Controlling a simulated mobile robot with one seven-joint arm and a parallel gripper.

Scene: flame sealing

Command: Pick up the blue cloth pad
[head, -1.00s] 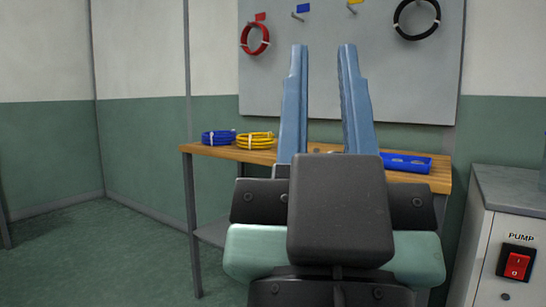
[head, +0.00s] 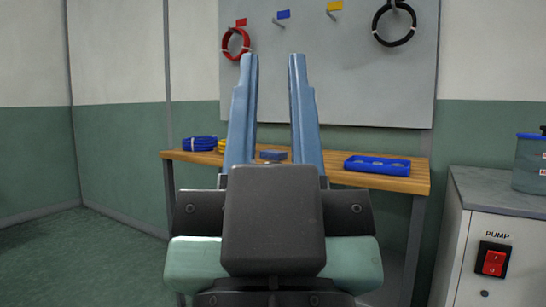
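A small dark blue pad (head: 273,155), which looks like the blue cloth pad, lies on the wooden bench (head: 400,184). It shows low in the gap between my fingers, and its lower part is close above my gripper's body in the picture. My gripper (head: 273,56) is open and empty, with its two long blue fingers pointing up and away over the bench. The fingers look apart from the pad; how far it lies beyond them is hard to tell.
A blue tray (head: 377,165) lies on the bench to the right. A blue coil (head: 199,143) and a yellow coil (head: 221,146), partly hidden by my left finger, lie to the left. A pegboard (head: 345,90) stands behind. A pump cabinet (head: 500,240) is at right.

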